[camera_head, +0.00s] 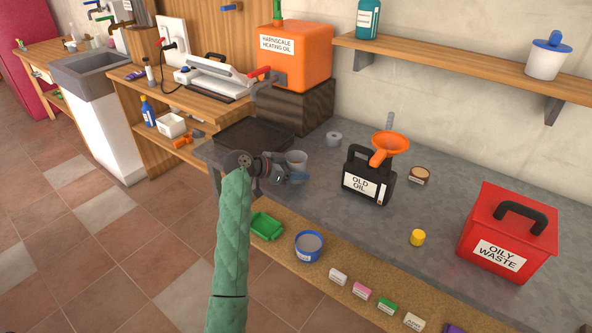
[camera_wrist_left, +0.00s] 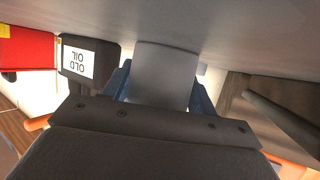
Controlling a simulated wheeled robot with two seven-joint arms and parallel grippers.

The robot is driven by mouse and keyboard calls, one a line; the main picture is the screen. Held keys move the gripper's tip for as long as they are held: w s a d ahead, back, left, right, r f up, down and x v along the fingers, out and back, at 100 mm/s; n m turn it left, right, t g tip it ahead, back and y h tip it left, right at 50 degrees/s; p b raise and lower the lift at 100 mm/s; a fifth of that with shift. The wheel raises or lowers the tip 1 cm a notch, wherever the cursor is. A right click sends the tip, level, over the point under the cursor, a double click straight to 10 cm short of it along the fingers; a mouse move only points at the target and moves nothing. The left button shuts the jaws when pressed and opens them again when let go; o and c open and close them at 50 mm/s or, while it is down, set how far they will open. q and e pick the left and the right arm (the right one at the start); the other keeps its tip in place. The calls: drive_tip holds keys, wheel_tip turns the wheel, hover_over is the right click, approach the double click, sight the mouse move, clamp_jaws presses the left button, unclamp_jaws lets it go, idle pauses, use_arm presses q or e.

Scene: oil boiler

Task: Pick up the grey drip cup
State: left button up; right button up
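The grey drip cup (camera_head: 297,160) stands on the grey workbench just right of the black tray. My left gripper (camera_head: 284,174) is low at the cup's near side, its arm coming up from the bottom. In the left wrist view the cup (camera_wrist_left: 166,75) lies between the two blue fingers (camera_wrist_left: 162,92), one close on each side. I see no clear gap between fingers and cup, but cannot tell whether they press on it. The cup appears upright at bench level. My right gripper is not in view.
A black oil can (camera_head: 368,180) with an orange funnel (camera_head: 388,146) stands right of the cup. A black tray (camera_head: 247,143) is on the left. A small grey ring-shaped piece (camera_head: 333,138) lies behind. A red waste box (camera_head: 507,232) stands far right. A lower shelf (camera_head: 290,262) runs in front.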

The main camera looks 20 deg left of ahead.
sight(297, 158)
use_arm(q)
drive_tip(key=shift+c, duration=1.4)
drive_tip(key=shift+r, duration=0.1)
drive_tip(key=shift+r, duration=0.2)
wheel_tip(297, 158, up, 4)
drive_tip(key=shift+d+f+b, duration=0.1)
drive_tip(key=shift+b, duration=0.45)
drive_tip(key=s+d+r+b, duration=0.1)
drive_tip(key=s+d+r, duration=0.5)
drive_tip(key=d, duration=0.3)
drive_tip(key=shift+d+r, duration=0.35)
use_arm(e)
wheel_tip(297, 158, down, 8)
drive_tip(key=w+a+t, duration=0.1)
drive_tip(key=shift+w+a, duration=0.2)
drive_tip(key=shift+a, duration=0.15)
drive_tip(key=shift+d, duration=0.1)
